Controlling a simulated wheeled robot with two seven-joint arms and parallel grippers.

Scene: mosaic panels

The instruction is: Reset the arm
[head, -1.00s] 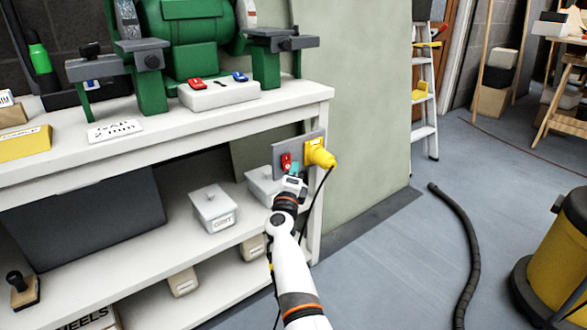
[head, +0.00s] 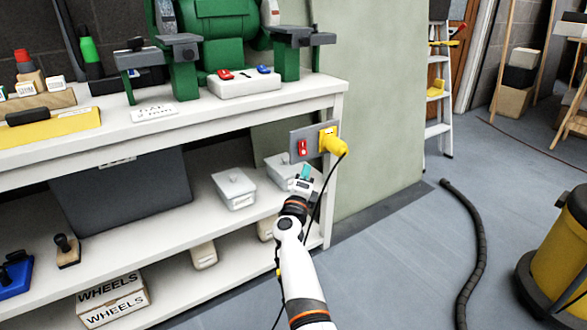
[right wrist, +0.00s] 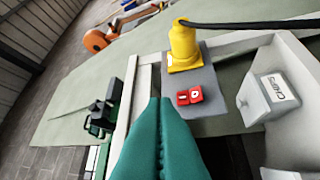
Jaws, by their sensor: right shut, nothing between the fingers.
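My right gripper (head: 304,174) is in front of the grey switch plate (head: 296,144) on the bench's right leg. Its teal fingers, seen close up in the right wrist view (right wrist: 160,135), are shut against each other with nothing between them. The plate carries a red switch (head: 303,147) and a yellow plug (head: 333,142) with a black cord. In the right wrist view the red switch (right wrist: 189,96) lies just beyond the fingertips and the yellow plug (right wrist: 184,48) stands above it. The fingers look apart from the switch. My left gripper is not in view.
A green bench grinder (head: 222,40) stands on the white workbench (head: 200,124). Lidded grey boxes (head: 234,188) sit on the shelf behind my gripper. A black hose (head: 470,250) and yellow vacuum (head: 560,250) are on the floor at right. The floor between is clear.

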